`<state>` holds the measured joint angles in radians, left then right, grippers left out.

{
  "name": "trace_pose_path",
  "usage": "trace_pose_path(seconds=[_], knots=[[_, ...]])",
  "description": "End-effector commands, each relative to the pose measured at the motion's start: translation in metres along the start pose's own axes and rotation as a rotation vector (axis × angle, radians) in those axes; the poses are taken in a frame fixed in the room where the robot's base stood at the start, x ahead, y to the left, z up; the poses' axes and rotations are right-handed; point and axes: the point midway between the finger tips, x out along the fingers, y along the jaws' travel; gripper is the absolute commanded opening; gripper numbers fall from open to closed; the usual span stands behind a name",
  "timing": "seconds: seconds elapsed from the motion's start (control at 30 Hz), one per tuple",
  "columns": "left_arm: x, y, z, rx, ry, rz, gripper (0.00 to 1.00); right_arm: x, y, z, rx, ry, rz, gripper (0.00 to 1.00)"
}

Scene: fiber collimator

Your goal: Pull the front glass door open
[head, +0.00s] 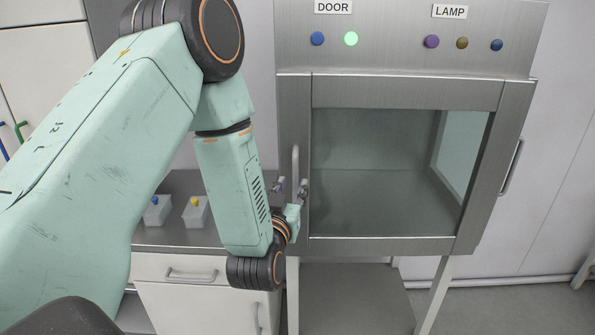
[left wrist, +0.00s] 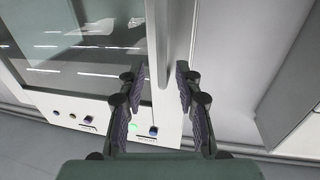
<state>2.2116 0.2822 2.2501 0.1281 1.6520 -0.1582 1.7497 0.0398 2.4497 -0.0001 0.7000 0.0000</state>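The front glass door (head: 400,170) is a dark pane in a metal frame on the steel cabinet, and it looks closed. Its upright bar handle (head: 295,163) is at the door's left edge. The handle also shows in the left wrist view (left wrist: 156,45), beside the glass. My left gripper (head: 291,188) is at the handle's lower part in the head view. In the left wrist view its two fingers (left wrist: 157,82) are apart, one on each side of the bar. I cannot tell whether either finger touches it. My right gripper is out of view.
A button panel (head: 400,38) above the door carries DOOR and LAMP labels; one button (head: 351,39) glows green. Left of the cabinet, small boxes (head: 196,212) stand on a counter over a drawer unit (head: 200,268). Floor is clear at right.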

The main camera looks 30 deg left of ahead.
Motion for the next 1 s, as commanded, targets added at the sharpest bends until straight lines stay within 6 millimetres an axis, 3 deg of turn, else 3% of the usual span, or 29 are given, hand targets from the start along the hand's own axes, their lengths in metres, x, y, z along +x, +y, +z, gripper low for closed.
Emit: trace_pose_path(seconds=[0.33, 0.77, 1.0], knots=[[0.047, 0.001, -0.001, 0.000, 0.000, 0.002, 0.34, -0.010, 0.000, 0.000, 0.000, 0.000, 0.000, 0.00], [0.056, 0.002, 0.001, 0.001, -0.002, 0.005, 0.34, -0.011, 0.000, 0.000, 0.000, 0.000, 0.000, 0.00], [0.056, 0.002, 0.001, 0.000, -0.002, 0.005, 0.14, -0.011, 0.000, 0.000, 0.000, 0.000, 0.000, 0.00]])
